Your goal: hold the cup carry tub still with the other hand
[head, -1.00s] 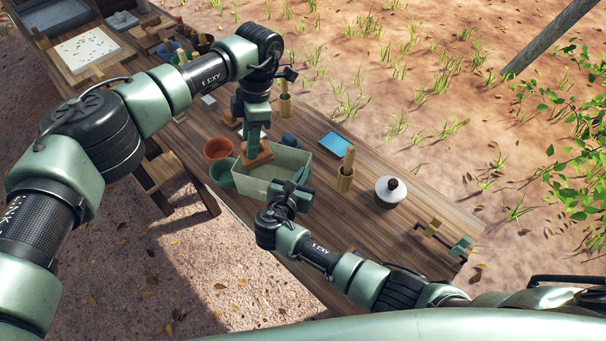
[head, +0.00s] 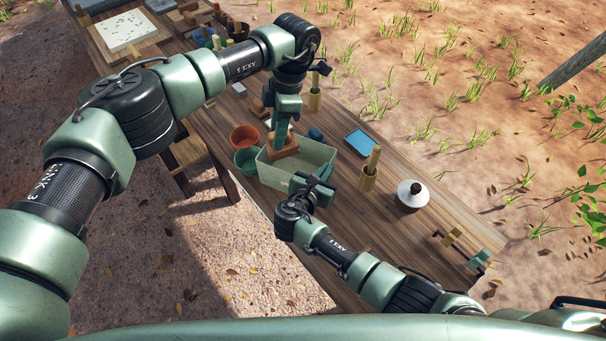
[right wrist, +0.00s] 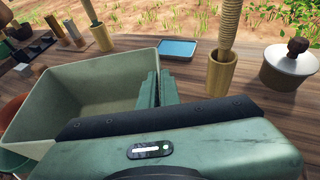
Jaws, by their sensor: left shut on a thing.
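The cup carry tub (head: 322,154) is a pale green open box on the table, also large at left in the right wrist view (right wrist: 40,118). My left gripper (head: 284,138) points down over the tub, shut on a brown wooden piece (head: 289,150) at or inside its far left part; the piece's lower end is hard to make out. My right gripper (head: 314,188) is at the tub's near right side. In the right wrist view its fingers (right wrist: 158,90) lie close together at the tub's right wall. Whether they pinch the wall is unclear.
An orange pot (head: 241,134) and a green pot (head: 245,160) stand left of the tub. A blue tray (head: 360,144), a bamboo holder (head: 368,181) and a white lidded jar (head: 411,198) stand to the right. Bare table (head: 345,220) lies at the near right.

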